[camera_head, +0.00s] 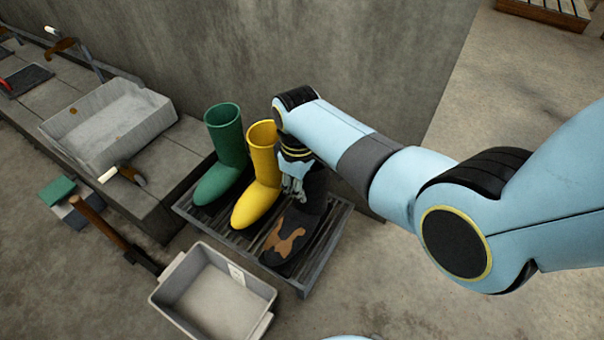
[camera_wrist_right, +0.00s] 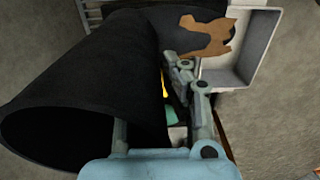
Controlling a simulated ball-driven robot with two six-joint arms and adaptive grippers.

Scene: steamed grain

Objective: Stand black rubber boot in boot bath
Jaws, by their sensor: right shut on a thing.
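The black rubber boot (camera_head: 290,238) has a brown muddy patch on its foot. It is upright on the slatted rack, to the right of the yellow boot. My right gripper (camera_head: 293,185) is shut on the boot's shaft from above; my wrist hides part of the shaft. In the right wrist view the boot (camera_wrist_right: 90,90) fills the left side, its open top toward the camera, with my gripper fingers (camera_wrist_right: 185,85) at its wall. The boot bath appears to be the grey rectangular tub (camera_head: 170,292) on the floor in front of the rack. My left gripper is not in view.
A green boot (camera_head: 228,140) and a yellow boot (camera_head: 262,165) stand on the rack (camera_head: 333,240). A stone sink (camera_head: 150,103) and a bench are at the left. A wooden-handled tool (camera_head: 102,222) leans beside the tub. A concrete wall (camera_head: 300,50) stands behind.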

